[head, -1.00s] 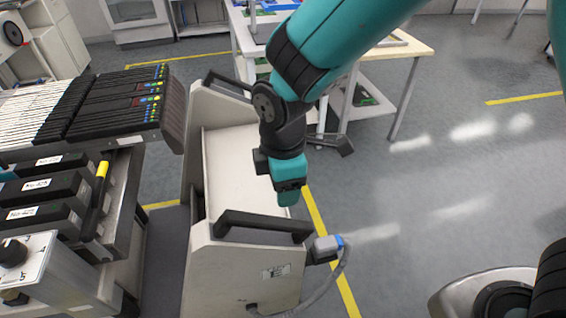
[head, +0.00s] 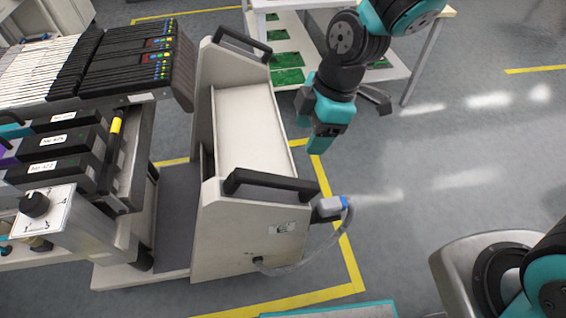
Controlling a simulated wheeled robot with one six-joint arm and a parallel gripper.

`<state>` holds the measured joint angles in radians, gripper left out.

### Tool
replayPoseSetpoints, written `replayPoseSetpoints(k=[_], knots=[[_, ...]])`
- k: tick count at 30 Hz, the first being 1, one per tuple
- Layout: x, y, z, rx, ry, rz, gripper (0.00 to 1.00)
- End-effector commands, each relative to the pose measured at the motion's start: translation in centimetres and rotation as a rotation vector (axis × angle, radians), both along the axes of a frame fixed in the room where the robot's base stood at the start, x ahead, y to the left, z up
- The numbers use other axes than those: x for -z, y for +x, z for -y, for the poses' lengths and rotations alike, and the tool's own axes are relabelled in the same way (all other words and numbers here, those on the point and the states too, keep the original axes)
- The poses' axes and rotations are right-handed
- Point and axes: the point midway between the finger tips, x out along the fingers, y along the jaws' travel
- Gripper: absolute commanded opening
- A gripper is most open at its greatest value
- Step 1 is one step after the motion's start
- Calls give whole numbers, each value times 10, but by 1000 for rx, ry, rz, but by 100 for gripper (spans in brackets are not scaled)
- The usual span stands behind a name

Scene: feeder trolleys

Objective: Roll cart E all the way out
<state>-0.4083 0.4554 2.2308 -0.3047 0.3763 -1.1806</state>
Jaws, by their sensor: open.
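A pale cart (head: 245,125) stands at the middle left, with a black handle (head: 270,184) at its near end and another black handle (head: 242,42) at its far end. A small label on its near face is too small to read, so I cannot tell its letter. A grey plug with a blue band (head: 330,206) sits at its near right corner, with a grey cable running to the near face. My gripper (head: 322,147) is open and points down, just right of the cart's long side, apart from both handles. Its fingertips show only partly.
A feeder bank (head: 125,60) stands close on the cart's left. A white table (head: 405,60) with green boards on its lower shelves stands behind the arm. Yellow floor lines (head: 345,245) run along the right and near sides of the cart. Open grey floor lies to the right.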

Motion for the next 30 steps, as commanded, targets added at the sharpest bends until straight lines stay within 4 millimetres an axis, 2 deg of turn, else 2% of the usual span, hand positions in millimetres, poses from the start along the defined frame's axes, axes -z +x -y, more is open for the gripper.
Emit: replayPoseSetpoints(k=[3, 8, 24, 30], knots=[[1, 0, 7, 23, 88, -3, 60], [15, -1, 1, 21, 107, -3, 60], [124, -7, -43, 21, 102, -3, 60], [151, -8, -54, 22, 104, 0, 60]])
